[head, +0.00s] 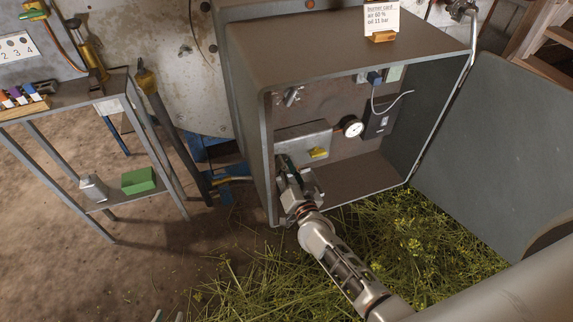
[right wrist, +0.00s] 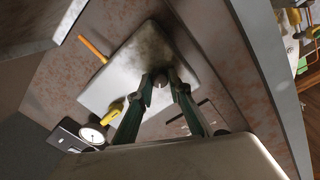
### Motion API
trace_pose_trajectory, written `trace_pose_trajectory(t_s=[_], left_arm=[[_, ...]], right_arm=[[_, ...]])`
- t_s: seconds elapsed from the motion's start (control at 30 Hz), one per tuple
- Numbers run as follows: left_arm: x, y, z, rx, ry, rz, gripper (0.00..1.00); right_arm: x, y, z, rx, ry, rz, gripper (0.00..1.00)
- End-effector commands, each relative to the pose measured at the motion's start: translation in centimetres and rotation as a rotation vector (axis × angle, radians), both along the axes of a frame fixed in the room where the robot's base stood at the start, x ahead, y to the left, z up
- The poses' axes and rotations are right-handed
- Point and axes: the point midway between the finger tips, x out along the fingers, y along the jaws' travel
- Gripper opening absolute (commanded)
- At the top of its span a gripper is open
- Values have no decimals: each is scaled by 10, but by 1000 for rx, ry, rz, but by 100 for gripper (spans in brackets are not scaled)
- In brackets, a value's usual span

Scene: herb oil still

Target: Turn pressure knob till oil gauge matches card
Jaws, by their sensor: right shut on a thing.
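My right gripper (head: 285,160) reaches into the open grey cabinet. In the right wrist view its fingertips (right wrist: 163,82) are shut on a small round knob (right wrist: 160,77) on the pale metal box (right wrist: 140,55). In the head view the fingers hide the knob. The white round oil gauge (head: 352,127) is right of the box; it also shows in the right wrist view (right wrist: 93,134). Its reading is too small to tell. The card (head: 381,18) stands on the cabinet and reads "burner card, air 60 %, oil 11 bar". My left gripper (head: 168,316) shows only its parted tips at the bottom edge.
A yellow lever (head: 318,153) is on the box close to my right gripper. A dark switch box (head: 381,120) with a cable is right of the gauge. The cabinet door (head: 490,150) is open to the right. A metal shelf (head: 60,100) stands at the left.

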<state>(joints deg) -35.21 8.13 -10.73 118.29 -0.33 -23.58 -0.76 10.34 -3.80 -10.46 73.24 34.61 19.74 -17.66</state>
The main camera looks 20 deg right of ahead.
Motion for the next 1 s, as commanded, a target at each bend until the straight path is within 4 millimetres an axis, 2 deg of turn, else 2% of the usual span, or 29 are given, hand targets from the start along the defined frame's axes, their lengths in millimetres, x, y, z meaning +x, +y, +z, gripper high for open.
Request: trace_pose_trajectory(t_s=[0.27,0.3,0.37,0.77,0.87,1.0], left_arm=[[0,0,0,-1,0,0,26],[0,0,0,-1,0,0,26],[0,0,0,-1,0,0,26],[0,-1,0,-1,-1,-3,26],[0,-1,0,-2,-1,-2,26],[0,-1,0,-2,-1,-2,26]], right_arm=[[0,0,0,0,0,0,0],[0,0,0,0,0,0,23],[0,0,0,0,0,0,35],[-4,0,-1,-1,1,1,35],[-13,0,-1,0,1,0,35],[-38,0,0,1,3,-1,35]])
